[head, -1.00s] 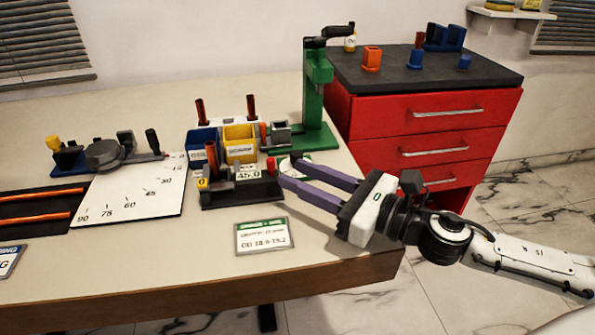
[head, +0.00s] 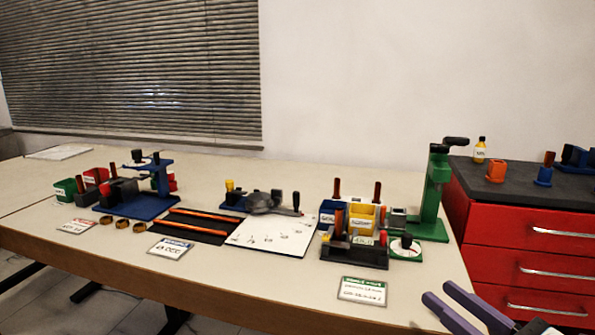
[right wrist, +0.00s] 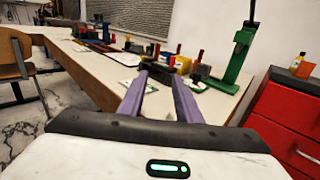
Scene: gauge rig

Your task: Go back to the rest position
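My right gripper (head: 440,293) is at the bottom right of the head view, in front of the table's right end and apart from the things on it. In the right wrist view its two purple fingers (right wrist: 158,75) are spread with a gap between them, and I see nothing held. The dark gauge fixture (head: 352,256) with a red-tipped end stands on the table, beyond the fingers. My left gripper is not in view.
A green stand (head: 433,195) rises at the table's right end. The red drawer cabinet (head: 525,240) is right of it. A green-edged card (head: 362,291) lies near the front edge. A white angle plate (head: 275,236) and blue stand (head: 140,204) are farther left. A chair (right wrist: 18,60) stands left.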

